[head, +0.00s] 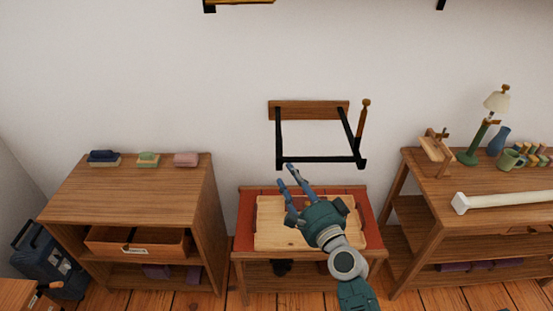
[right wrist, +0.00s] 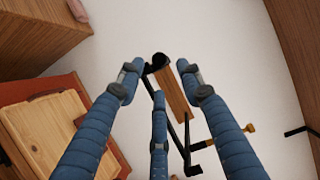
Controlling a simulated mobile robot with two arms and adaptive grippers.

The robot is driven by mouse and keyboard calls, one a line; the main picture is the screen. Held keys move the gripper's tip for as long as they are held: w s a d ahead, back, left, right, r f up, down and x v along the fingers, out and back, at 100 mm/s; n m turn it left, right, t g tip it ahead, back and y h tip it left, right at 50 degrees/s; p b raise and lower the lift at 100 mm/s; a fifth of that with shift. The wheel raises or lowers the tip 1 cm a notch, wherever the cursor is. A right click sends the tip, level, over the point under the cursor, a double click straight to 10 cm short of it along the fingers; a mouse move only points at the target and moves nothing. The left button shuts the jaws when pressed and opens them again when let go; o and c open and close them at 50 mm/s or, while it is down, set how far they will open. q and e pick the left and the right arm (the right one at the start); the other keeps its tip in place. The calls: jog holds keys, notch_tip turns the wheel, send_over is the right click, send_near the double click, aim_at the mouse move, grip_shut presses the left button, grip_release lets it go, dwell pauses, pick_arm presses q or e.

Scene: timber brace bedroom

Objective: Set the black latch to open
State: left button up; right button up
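A black frame (head: 320,160) hangs from a wooden wall board (head: 308,110), with a wooden-handled lever (head: 363,117) at its right side. I cannot tell which black part is the latch. My right gripper (head: 288,170) is just below the frame's lower left corner in the head view. In the right wrist view, its blue fingers (right wrist: 160,78) are spread with nothing between them. The board (right wrist: 173,92), black bars (right wrist: 187,140) and lever knob (right wrist: 249,128) show beyond the fingers, partly hidden by them. My left gripper is not in view.
A red-topped table (head: 247,215) with a pale wooden board (head: 270,238) stands below the frame. A wooden cabinet (head: 130,190) with soft blocks on top is at left.

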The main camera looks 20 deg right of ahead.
aim_at(281, 162)
jog(key=w, duration=0.5)
jog(key=w+a+p, duration=0.1)
jog(key=w, duration=0.2)
jog(key=shift+w+f, duration=0.1)
jog(key=shift+w, duration=0.2)
grip_shut()
